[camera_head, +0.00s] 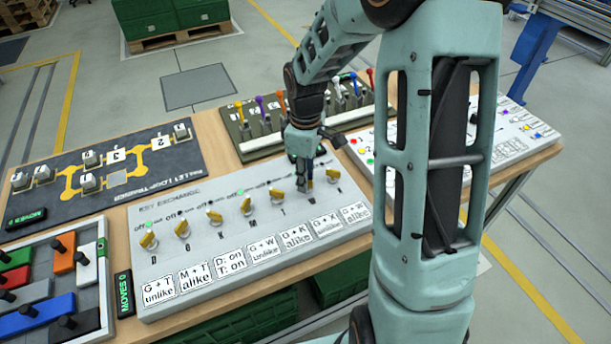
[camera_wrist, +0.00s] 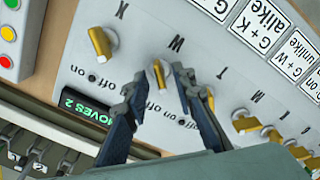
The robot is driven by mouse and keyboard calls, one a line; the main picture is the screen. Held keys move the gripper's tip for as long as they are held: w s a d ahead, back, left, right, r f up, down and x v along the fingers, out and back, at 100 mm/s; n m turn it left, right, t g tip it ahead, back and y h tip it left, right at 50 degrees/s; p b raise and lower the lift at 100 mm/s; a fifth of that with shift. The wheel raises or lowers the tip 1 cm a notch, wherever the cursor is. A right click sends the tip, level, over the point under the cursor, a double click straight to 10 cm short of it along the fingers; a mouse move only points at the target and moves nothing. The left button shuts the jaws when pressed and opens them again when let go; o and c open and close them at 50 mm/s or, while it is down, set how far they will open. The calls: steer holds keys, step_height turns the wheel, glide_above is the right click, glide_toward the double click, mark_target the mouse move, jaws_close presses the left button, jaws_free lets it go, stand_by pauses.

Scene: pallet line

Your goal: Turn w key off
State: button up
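The W key (camera_wrist: 159,75) is a yellow key in a white round lock below the letter W in the wrist view. It sits on the light grey key exchange panel (camera_head: 185,204). My gripper (camera_wrist: 157,83) is open, with one dark blue finger on each side of the W key. A gap shows beside the key, and I cannot tell whether either finger touches it. In the head view my gripper (camera_head: 304,180) is lowered over the right part of the key row, and it partly hides the W key. The fingers cover part of the key's on/off markings.
The X key (camera_wrist: 101,41) and the T key (camera_wrist: 208,99) flank the W key closely. A "MOVES 2" display (camera_wrist: 85,110) lies by the panel's edge. A lever board (camera_head: 258,143) stands behind, a puzzle board (camera_head: 108,160) and coloured blocks (camera_head: 46,312) to the left.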

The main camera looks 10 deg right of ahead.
step_height(320, 180, up, 12)
stand_by(0.6)
